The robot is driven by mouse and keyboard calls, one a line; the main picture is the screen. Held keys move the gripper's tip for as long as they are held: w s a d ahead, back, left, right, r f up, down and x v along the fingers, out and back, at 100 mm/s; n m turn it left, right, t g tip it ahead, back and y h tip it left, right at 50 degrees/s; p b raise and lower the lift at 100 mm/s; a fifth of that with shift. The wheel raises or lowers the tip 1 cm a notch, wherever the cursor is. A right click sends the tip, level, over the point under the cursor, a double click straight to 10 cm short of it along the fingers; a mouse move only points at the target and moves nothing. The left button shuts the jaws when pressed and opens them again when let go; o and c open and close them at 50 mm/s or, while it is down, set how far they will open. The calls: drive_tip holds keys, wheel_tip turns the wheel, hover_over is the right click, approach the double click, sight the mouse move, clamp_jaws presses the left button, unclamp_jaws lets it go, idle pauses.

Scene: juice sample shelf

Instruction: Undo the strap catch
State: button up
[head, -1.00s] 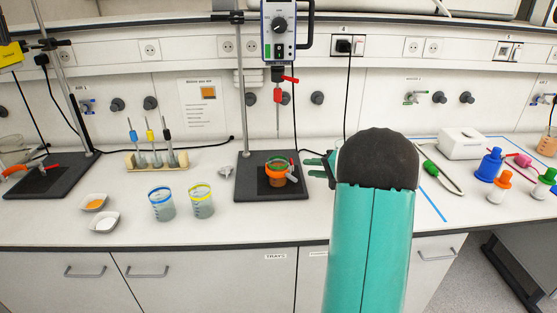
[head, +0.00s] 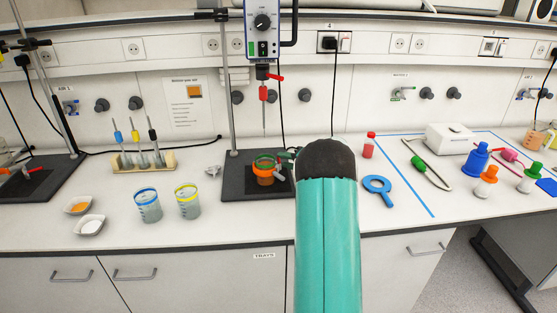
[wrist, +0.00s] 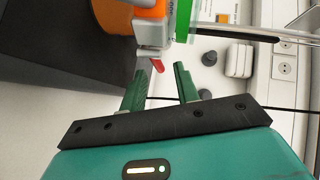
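An orange beaker (head: 264,178) with a green band around it stands on the black base plate (head: 232,188) of a stand, under the overhead mixer. A grey catch (head: 280,174) sits on the beaker's right side. In the wrist view the orange beaker (wrist: 130,16), the green strap (wrist: 183,20) and the grey catch (wrist: 153,33) with a small red lever (wrist: 157,65) are close up. My gripper (wrist: 160,70) is open, with its two green fingers apart and the lever near their tips. In the head view my gripper (head: 287,156) is mostly hidden behind my arm.
The mixer (head: 262,30) hangs above the beaker with its shaft (head: 264,115) pointing down. Two beakers with blue (head: 147,205) and yellow (head: 188,200) rims stand left.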

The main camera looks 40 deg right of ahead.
sight(279, 159)
drive_tip(key=shift+x, duration=1.9)
drive_tip(key=shift+c, duration=0.2)
clamp_jaws()
